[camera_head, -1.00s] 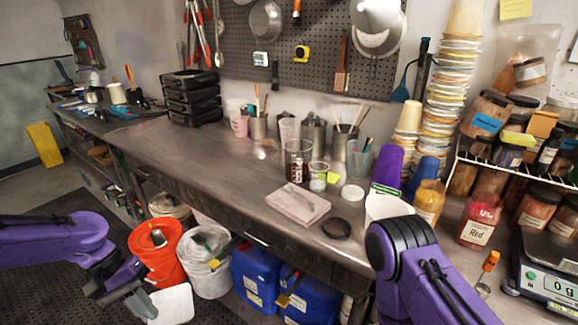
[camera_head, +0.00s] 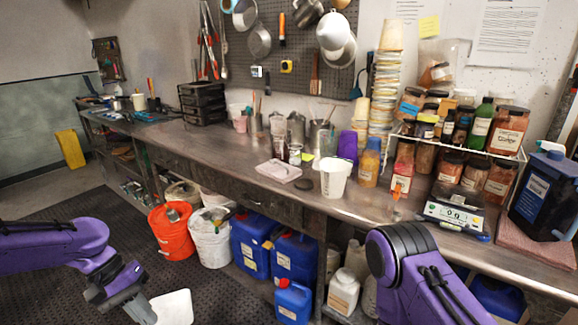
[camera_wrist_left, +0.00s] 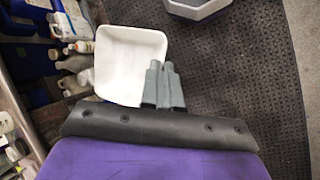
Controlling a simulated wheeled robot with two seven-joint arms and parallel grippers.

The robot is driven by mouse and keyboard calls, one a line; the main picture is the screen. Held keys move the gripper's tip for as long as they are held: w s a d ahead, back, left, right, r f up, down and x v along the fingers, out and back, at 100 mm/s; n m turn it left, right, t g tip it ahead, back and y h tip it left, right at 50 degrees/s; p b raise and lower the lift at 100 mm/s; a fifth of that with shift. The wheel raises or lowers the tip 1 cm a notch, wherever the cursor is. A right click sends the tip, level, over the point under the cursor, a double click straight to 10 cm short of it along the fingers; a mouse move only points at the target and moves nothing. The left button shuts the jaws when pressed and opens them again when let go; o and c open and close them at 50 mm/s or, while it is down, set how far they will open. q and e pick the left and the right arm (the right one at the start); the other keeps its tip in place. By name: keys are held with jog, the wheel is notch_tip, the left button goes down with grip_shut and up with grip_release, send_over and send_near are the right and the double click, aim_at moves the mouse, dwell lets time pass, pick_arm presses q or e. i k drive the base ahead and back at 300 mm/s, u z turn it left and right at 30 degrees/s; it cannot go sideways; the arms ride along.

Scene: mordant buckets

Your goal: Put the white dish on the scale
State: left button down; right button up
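The white dish (camera_head: 173,307) is a shallow square dish, held out over the dark floor mat at the bottom of the head view. My left gripper (camera_head: 143,309) is shut on its edge. In the left wrist view the dish (camera_wrist_left: 120,62) is to the left of the grey fingers (camera_wrist_left: 164,86), which are close together at its rim. The scale (camera_head: 452,213) stands on the right part of the workbench with a lit green front panel, well away from the dish. My right arm shows at the lower right, but its gripper is out of view.
The long workbench (camera_head: 225,152) carries a white pitcher (camera_head: 334,178), pigment jars and cups left of the scale, and a dark blue jug (camera_head: 540,190) to its right. Orange (camera_head: 172,232) and white buckets and blue jugs stand under its front edge. The mat is clear.

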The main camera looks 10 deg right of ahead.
aim_at(450, 190)
jog(key=z, duration=1.6)
